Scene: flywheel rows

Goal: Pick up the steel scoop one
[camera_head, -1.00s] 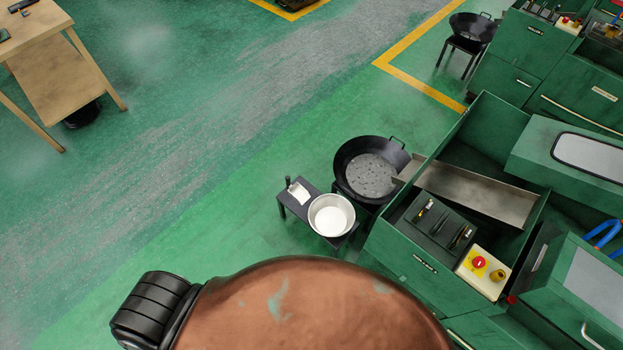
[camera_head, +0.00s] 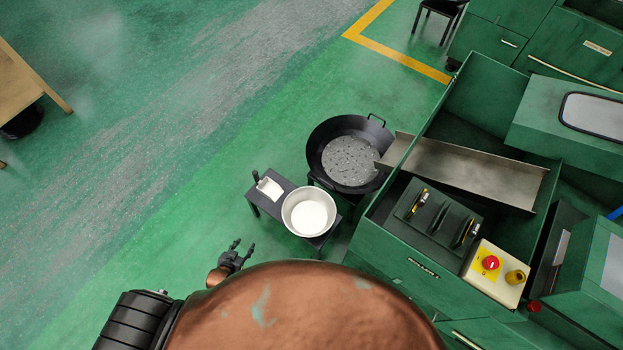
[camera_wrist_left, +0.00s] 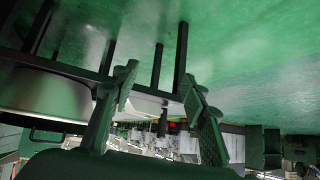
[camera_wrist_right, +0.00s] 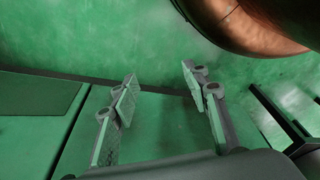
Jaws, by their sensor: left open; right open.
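The steel scoop (camera_head: 269,188) lies on a small black stand (camera_head: 272,208), with its dark handle towards the upper left. A round steel bowl (camera_head: 308,211) with white contents stands beside it on the same stand. My left gripper (camera_head: 243,246) is open and empty, apart from the scoop, below and slightly left of it in the head view. In the left wrist view, my open left gripper (camera_wrist_left: 158,78) frames a pale shape and dark handle beyond, likely the scoop, with the bowl (camera_wrist_left: 40,95) at left. My right gripper (camera_wrist_right: 158,85) is open and empty; the head view hides it.
A black wok (camera_head: 350,155) with grey contents stands behind the bowl, under a metal chute (camera_head: 470,172) from a green machine. The machine's panel (camera_head: 495,270) has a red button. The green floor left of the stand is clear.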

